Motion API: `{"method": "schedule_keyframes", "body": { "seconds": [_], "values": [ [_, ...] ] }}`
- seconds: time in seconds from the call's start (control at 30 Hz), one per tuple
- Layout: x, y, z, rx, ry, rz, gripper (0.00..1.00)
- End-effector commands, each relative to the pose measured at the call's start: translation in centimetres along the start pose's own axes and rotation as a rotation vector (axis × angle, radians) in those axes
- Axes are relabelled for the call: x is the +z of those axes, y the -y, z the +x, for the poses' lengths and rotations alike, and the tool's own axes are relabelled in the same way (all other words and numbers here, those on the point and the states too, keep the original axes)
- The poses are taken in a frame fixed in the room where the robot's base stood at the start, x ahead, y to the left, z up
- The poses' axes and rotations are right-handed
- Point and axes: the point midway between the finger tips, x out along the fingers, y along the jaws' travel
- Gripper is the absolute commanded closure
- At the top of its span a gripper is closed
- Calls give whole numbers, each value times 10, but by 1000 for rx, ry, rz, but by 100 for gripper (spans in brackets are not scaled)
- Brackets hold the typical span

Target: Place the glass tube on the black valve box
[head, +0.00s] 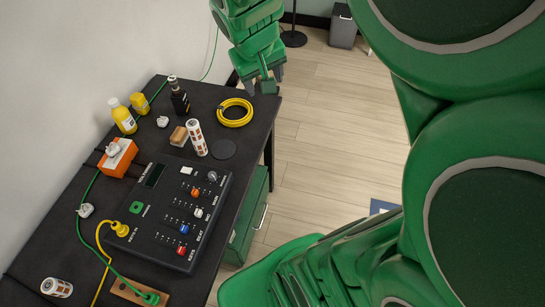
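A black box with knobs, slider rows and a small screen (180,215) lies on the dark table; it is the only large black box in view, and its label is too small to read. No clearly transparent tube shows. My gripper (264,82) is beyond the table's far right corner, pointing down. Its grey fingers are apart, with a dark green part between them and no grasped object visible.
An orange box (117,157) and cables crowd the left. Open floor (325,120) lies right of the table.

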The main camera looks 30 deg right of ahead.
Motion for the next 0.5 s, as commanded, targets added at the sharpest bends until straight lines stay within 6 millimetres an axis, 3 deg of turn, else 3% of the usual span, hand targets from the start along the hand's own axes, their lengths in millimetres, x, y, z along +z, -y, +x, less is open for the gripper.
{"method": "schedule_keyframes", "body": {
  "seconds": [0.1,0.3,0.4,0.5],
  "values": [
    [64,22,-8,-60,126,-15,40],
    [155,55,-25,-162,305,-47,40],
    [185,67,-31,-201,369,-64,40],
    [201,74,-36,-225,401,-73,40]
  ]
}}
